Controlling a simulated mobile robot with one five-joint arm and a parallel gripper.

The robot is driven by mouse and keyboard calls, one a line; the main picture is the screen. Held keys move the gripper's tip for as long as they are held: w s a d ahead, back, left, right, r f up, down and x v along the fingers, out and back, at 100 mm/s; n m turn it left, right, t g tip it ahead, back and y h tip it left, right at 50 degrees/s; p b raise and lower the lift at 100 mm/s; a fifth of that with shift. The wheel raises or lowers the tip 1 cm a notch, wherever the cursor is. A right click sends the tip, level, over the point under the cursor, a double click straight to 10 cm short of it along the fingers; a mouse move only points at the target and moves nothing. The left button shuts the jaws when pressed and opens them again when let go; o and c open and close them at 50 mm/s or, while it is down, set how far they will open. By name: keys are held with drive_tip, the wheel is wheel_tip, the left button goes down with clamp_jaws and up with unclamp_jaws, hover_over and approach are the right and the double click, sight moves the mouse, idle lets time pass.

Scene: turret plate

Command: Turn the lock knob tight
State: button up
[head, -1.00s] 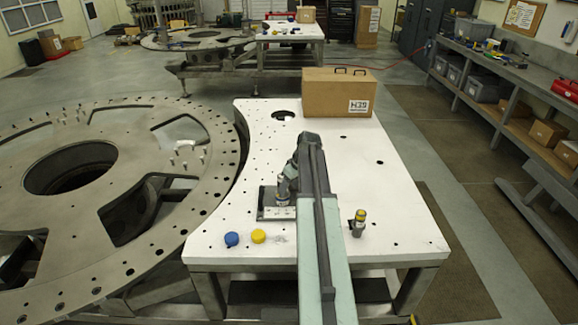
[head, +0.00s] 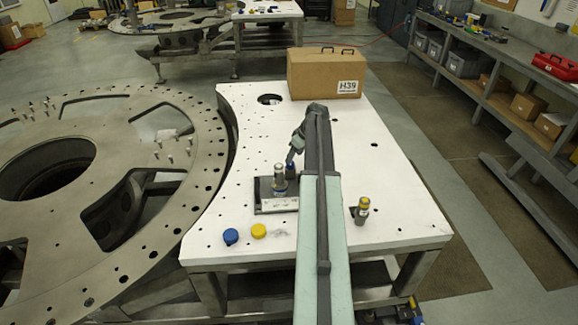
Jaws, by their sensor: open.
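A small fixture has a dark base plate (head: 262,207) and lies on the white table. An upright silver cylinder (head: 279,174) stands on it. A small dark blue part (head: 291,170), perhaps the lock knob, shows just right of the cylinder; I cannot tell for sure. My gripper (head: 290,159) points down from the end of my arm, just above and behind the blue part. It is open, with nothing seen in it; its fingertips are small and partly unclear. My arm hides the table right of the fixture.
A blue cap (head: 231,236) and a yellow cap (head: 259,231) lie at the front left of the table (head: 400,215). A yellow-topped cylinder (head: 362,209) stands right of my arm. A cardboard box (head: 315,75) is at the back. A large ring plate (head: 90,105) lies left.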

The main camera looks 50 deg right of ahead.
sight(293, 164)
drive_tip(key=b+x, duration=0.2)
drive_tip(key=x, duration=0.2)
drive_tip(key=shift+s+b, duration=0.2)
drive_tip(key=shift+b, duration=0.1)
drive_tip(key=shift+w+a+f+b, duration=0.1)
drive_tip(key=shift+w+f+b, duration=0.2)
drive_tip(key=shift+f+b, duration=0.1)
drive_tip(key=shift+r, duration=0.1)
